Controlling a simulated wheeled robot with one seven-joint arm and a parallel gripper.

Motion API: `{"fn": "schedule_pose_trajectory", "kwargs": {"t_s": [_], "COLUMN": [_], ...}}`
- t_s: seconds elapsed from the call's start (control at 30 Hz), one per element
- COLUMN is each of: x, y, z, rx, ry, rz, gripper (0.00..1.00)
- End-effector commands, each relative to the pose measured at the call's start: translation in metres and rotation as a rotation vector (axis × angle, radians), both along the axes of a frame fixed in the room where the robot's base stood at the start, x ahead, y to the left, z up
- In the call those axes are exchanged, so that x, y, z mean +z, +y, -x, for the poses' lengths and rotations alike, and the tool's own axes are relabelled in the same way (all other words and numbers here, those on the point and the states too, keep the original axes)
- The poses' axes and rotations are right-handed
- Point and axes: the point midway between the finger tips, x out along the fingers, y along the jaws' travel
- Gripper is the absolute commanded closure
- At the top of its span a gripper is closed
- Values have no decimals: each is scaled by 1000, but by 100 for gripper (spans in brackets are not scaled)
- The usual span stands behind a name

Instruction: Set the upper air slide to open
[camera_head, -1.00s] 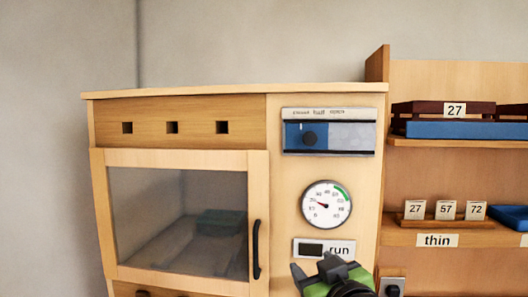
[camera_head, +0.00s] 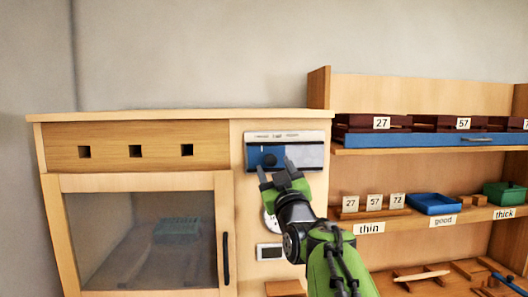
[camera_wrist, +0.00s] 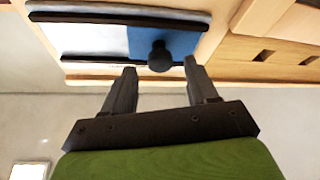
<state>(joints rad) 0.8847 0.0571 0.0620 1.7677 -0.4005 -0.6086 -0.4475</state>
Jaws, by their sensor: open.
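The upper air slide (camera_head: 311,156) is a panel on the cabinet's upper right front, part blue and part pale, between dark rails. Its round black knob (camera_head: 269,160) sits toward the left end, in the blue part. The small label strip above it is too blurred to read fully. My gripper (camera_head: 276,168) is open just in front of the slide. In the wrist view the slide (camera_wrist: 90,40) appears upside down, and the knob (camera_wrist: 160,56) lies between the lines of the two fingertips (camera_wrist: 159,67). I cannot tell whether either finger touches it.
A round gauge (camera_head: 269,221) below the slide is mostly hidden behind my gripper. A small display (camera_head: 269,252) is below that. A glass door (camera_head: 140,240) with a black handle (camera_head: 226,258) is to the left. Shelves with trays (camera_head: 432,204) and number cards stand to the right.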

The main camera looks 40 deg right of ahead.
Motion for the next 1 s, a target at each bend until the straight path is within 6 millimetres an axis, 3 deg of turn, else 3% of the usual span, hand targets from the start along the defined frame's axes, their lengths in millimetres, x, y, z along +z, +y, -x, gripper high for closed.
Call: {"fn": "schedule_pose_trajectory", "kwargs": {"t_s": [0.03, 0.2, 0.47, 0.83, 1.0], "x": [8, 12, 10, 10, 10], "y": [-4, -11, -11, -11, -11], "z": [-8, -22, -23, -23, -22], "rx": [1, 1, 1, 1, 1], "ry": [1, 0, 1, 0, 0], "rz": [-1, -1, -1, 0, 0], "gripper": [42, 42, 44, 100, 100]}}
